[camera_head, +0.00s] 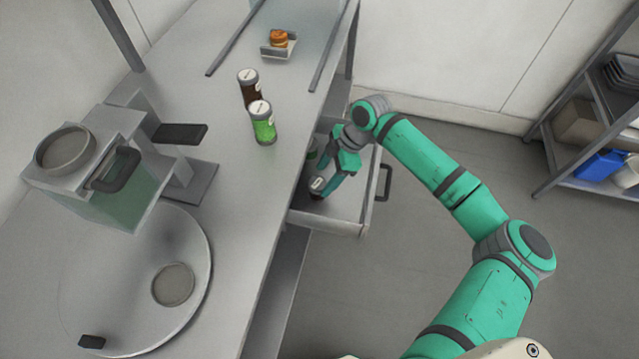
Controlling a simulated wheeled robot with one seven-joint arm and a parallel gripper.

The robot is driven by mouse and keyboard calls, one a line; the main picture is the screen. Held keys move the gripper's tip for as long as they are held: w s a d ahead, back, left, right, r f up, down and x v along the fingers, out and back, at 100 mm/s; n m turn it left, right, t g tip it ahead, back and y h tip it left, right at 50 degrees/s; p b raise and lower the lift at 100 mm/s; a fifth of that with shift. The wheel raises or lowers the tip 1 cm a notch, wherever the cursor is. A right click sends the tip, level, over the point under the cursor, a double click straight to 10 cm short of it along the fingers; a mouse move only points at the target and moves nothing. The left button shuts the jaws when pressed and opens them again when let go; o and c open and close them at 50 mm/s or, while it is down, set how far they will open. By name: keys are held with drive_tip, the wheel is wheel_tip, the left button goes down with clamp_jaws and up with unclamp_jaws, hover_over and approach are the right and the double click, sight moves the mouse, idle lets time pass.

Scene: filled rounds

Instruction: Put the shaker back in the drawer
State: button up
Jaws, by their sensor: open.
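The drawer (342,225) under the counter is pulled out, and my gripper (331,184) reaches down into it. My gripper is open. A dark shaker with a pale cap (317,184) is in the drawer, right at my fingertips on their left side; whether they touch it I cannot tell. Another green container (312,153) shows partly in the drawer, behind it and close to the counter edge. On the counter stand a green shaker (263,128) and a brown shaker (249,90), both upright and close together, apart from my gripper.
A slicer-like machine (130,180) and a round plate (190,245) fill the counter's left part. A small holder with an orange item (279,42) sits at the far end. A shelf rack (590,100) with a blue bin (600,166) stands at right. The floor between is clear.

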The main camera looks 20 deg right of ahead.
drive_tip(key=shift+v, duration=2.65)
drive_tip(key=shift+a, duration=0.1)
